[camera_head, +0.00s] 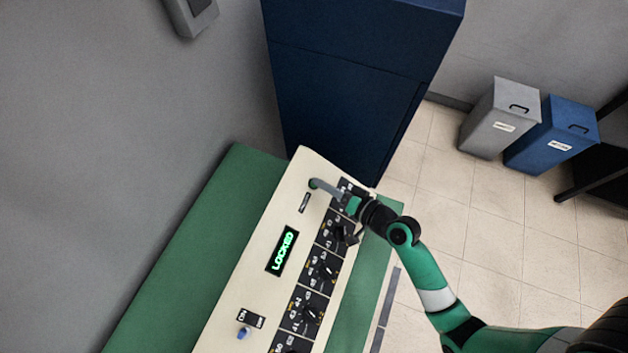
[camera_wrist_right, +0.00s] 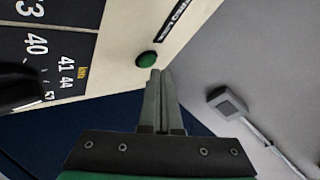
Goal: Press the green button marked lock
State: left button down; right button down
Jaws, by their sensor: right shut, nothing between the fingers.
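The green button (camera_wrist_right: 147,59) is a small round cap on the cream panel, beside a black label strip (camera_wrist_right: 174,19) that I cannot read. My right gripper (camera_wrist_right: 155,74) is shut and empty, with its fingertips at the button's edge. I cannot tell whether they touch it. A display (camera_head: 282,250) on the panel shows "LOCKED" in lit green letters. My left gripper is not in view.
Black dial plates with knobs (camera_head: 326,270) run along the panel's right side. A blue knob (camera_head: 243,332) sits near the bottom. The panel lies on a green bench (camera_head: 190,255) against a dark blue cabinet (camera_head: 355,80). A grey bin (camera_head: 500,120) and blue bin (camera_head: 553,135) stand at the right.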

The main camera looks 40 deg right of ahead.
jog(key=s+r+p, duration=0.1)
jog(key=s+d+r+p, duration=0.1)
jog(key=r, duration=0.1)
jog(key=r+p, duration=0.2)
jog(key=shift+s+d, duration=0.15)
jog(key=shift+s, duration=0.25)
dwell(0.8)
